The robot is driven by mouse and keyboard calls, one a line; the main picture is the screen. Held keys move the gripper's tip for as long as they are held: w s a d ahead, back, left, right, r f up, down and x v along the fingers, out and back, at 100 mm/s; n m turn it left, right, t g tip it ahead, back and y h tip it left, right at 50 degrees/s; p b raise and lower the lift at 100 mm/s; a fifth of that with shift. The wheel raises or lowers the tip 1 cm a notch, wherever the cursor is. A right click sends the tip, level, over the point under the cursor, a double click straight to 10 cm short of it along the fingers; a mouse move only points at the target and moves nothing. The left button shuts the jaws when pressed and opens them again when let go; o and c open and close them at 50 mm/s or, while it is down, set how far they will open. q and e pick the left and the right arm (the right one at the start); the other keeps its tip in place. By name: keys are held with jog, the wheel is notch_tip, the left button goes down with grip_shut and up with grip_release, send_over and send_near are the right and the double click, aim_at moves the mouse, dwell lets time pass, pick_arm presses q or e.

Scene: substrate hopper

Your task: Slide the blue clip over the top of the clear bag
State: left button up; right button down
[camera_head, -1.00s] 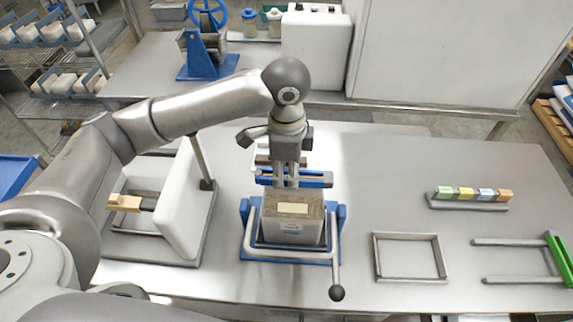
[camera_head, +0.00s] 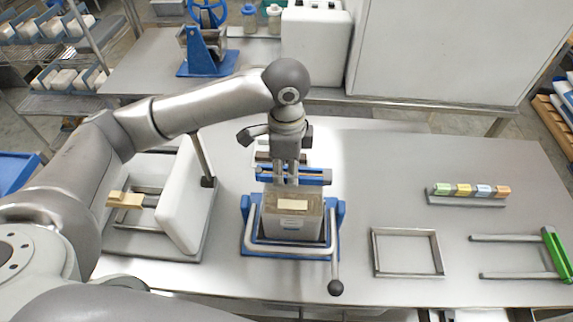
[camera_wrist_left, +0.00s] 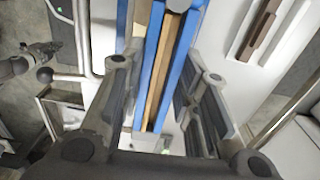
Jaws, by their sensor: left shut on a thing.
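The clear bag (camera_head: 293,226) is filled with brown substrate and has a pale label on top. It stands upright in a blue and grey frame (camera_head: 249,237) on the table. My left gripper (camera_head: 287,178) points down just behind the bag's top in the head view. It is shut on the blue clip (camera_head: 312,177), which lies crosswise. In the left wrist view the clip (camera_wrist_left: 181,78) shows as two long blue bars with a tan strip between them, between the fingers of my left gripper (camera_wrist_left: 160,100). I cannot tell whether the clip touches the bag. My right gripper is not in view.
A white panel on a grey base (camera_head: 187,208) stands left of the frame. A metal rectangle (camera_head: 440,252), a rack with a green bar (camera_head: 556,254) and a holder with several coloured blocks (camera_head: 467,200) are at right. The table between is clear.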

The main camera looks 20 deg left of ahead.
pick_arm(q)
jog(key=o, duration=1)
jog(key=shift+o, duration=0.2)
jog(key=o, duration=0.6)
jog(key=shift+c, duration=0.2)
